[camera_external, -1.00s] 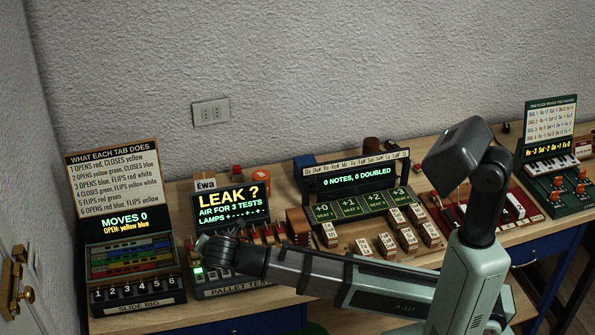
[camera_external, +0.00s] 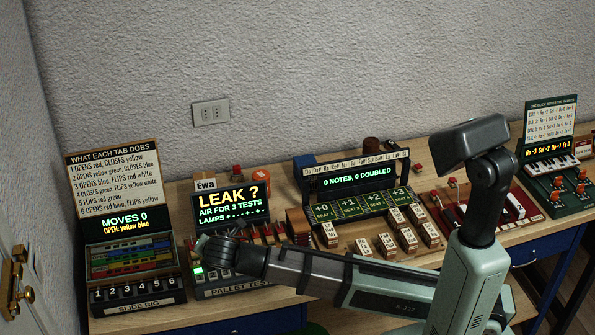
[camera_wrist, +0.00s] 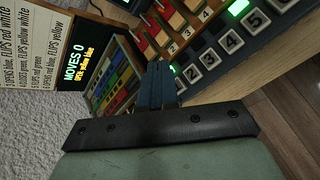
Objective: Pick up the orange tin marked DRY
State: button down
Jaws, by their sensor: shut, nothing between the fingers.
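An orange tin (camera_external: 261,181) with a pale mark stands at the back of the bench, just behind the right end of the LEAK ? display. The mark is too small to read. The tin does not show in the wrist view. My gripper (camera_external: 201,242) is low over the left part of the pallet tester, in front of the display and well away from the tin. In the wrist view its dark fingertips (camera_wrist: 160,72) are together with nothing between them, over the gap between the slide rig and the pallet tester.
The LEAK ? display (camera_external: 231,206) stands between my gripper and the tin. The slide rig (camera_external: 132,260) is at left. A small red-topped block (camera_external: 237,171) stands left of the tin. The note display (camera_external: 355,178) and loose key blocks are to the right.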

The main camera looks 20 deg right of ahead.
dwell(0.3)
jog(key=shift+c, duration=0.9)
grip_release()
